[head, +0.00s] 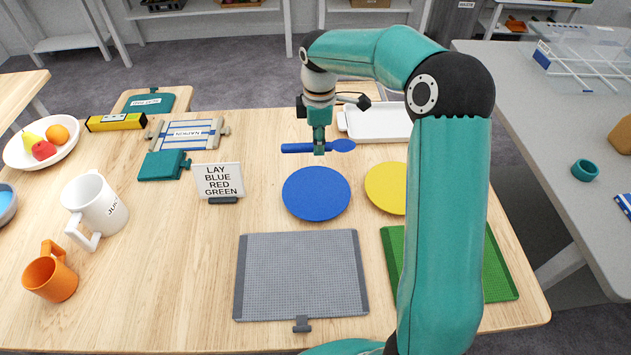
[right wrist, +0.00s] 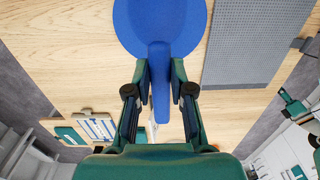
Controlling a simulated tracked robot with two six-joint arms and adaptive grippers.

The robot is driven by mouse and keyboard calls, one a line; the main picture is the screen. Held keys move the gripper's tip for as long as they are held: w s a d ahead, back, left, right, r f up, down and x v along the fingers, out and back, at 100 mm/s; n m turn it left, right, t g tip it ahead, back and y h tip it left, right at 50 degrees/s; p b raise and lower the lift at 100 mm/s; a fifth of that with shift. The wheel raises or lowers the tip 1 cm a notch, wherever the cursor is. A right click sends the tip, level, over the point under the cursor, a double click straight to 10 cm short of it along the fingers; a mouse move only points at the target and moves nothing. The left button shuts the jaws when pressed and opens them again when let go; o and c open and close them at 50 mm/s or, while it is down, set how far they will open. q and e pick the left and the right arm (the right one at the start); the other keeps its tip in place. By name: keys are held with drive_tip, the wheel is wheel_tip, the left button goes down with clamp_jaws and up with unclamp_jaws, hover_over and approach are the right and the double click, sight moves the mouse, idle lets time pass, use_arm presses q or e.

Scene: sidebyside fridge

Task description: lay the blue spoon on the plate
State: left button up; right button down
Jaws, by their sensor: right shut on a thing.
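My right gripper (head: 319,150) points down and is shut on the blue spoon (head: 297,148). The spoon lies level across the jaws in the head view, handle to the left and bowl to the right. It appears held above the table, behind the blue plate (head: 316,193). In the right wrist view the spoon (right wrist: 161,100) sits between the fingertips (right wrist: 159,75), and the blue plate (right wrist: 185,20) shows at the top. The exact height gap cannot be told. My left gripper is not in view.
A yellow plate (head: 384,186) stands right of the blue one, partly hidden by my right arm. A grey mat (head: 302,275) and green mat (head: 497,275) lie in front. A sign (head: 219,181) stands left; a white tray (head: 381,122) lies behind. Mugs and a fruit plate are far left.

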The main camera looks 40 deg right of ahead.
wheel_tip(320, 180, down, 15)
drive_tip(key=shift+w+a+r+p, duration=0.1)
drive_tip(key=shift+w+a+p, duration=0.05)
drive_tip(key=shift+p, duration=0.4)
drive_tip(key=shift+f+b, duration=0.5)
drive_tip(key=shift+f, duration=0.1)
drive_tip(key=c, duration=1)
unclamp_jaws()
drive_tip(key=shift+r, duration=0.1)
drive_tip(key=shift+r, duration=0.1)
drive_tip(key=shift+r+p, duration=0.65)
wheel_tip(320, 180, up, 12)
drive_tip(key=shift+f+b, duration=0.25)
drive_tip(key=shift+b, duration=0.35)
